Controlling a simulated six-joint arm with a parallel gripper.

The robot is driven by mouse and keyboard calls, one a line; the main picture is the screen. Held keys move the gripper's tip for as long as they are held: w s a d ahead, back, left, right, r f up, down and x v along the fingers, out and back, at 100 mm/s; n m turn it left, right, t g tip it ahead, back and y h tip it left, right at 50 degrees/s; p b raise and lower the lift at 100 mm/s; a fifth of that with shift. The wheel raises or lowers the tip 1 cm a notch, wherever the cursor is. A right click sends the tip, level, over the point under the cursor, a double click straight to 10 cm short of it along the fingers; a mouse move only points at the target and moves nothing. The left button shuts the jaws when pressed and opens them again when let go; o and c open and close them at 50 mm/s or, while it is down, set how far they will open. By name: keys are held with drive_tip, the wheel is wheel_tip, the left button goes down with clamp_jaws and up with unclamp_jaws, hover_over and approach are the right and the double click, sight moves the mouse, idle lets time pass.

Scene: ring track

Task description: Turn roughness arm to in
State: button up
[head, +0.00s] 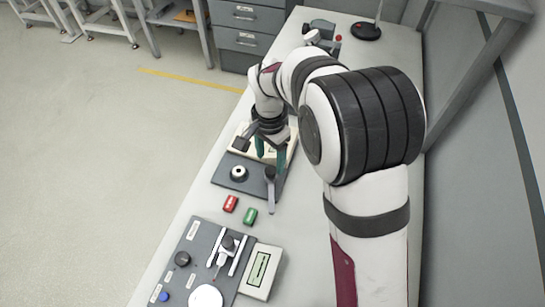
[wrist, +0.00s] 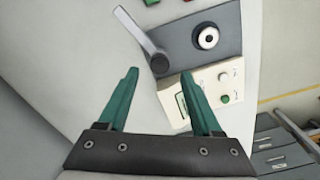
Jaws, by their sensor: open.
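A grey lever arm (head: 270,192) sits on a dark grey plate (head: 217,177) and is probably the roughness arm; I cannot read a label for it. In the wrist view the lever (wrist: 138,34) runs from a dark round pivot and its free end reaches past the plate's edge over the bench. A white round dial (head: 238,173) is on the same plate. My gripper (head: 270,152) is open and empty, with green fingers, above the cream instrument beside the plate. In the wrist view the gripper (wrist: 160,74) has its fingertips apart, near the pivot end, not around the lever.
The cream instrument (wrist: 216,84) with a small display and buttons adjoins the plate. A red block (head: 230,203) and a green block (head: 250,216) lie nearer. A dark panel (head: 190,240) with knobs and a slide fills the front. A stand base (head: 366,31) is at the far end.

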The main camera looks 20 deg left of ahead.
sight(270, 169)
wheel_tip(270, 169, down, 4)
drive_tip(key=shift+f, duration=0.1)
clamp_jaws()
idle(0.4)
idle(1.1)
